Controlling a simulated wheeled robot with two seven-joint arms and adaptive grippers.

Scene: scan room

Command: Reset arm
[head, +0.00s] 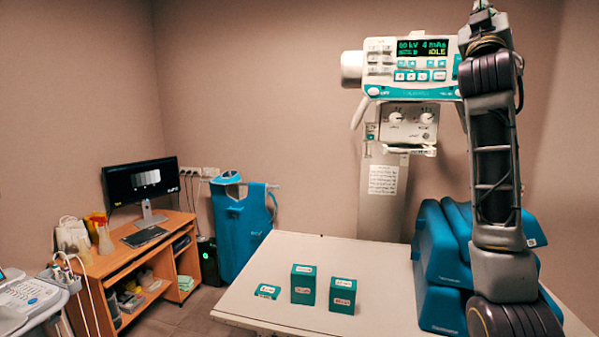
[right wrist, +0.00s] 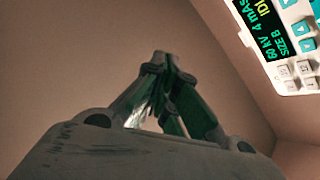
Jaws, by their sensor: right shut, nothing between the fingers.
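My right arm rises on the right of the head view, in front of the X-ray unit. My right gripper (head: 482,8) is at the top edge of that view, only partly in frame. In the right wrist view its fingers (right wrist: 158,60) meet at the tips, shut with nothing between them, against bare wall. My left gripper and left arm are in neither view.
An X-ray unit with a control panel (head: 410,68) stands behind my right arm. It also shows in the right wrist view (right wrist: 283,40). Teal boxes (head: 303,284) and blue cushions (head: 440,255) are on the white table (head: 375,262). A desk (head: 130,262) stands left.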

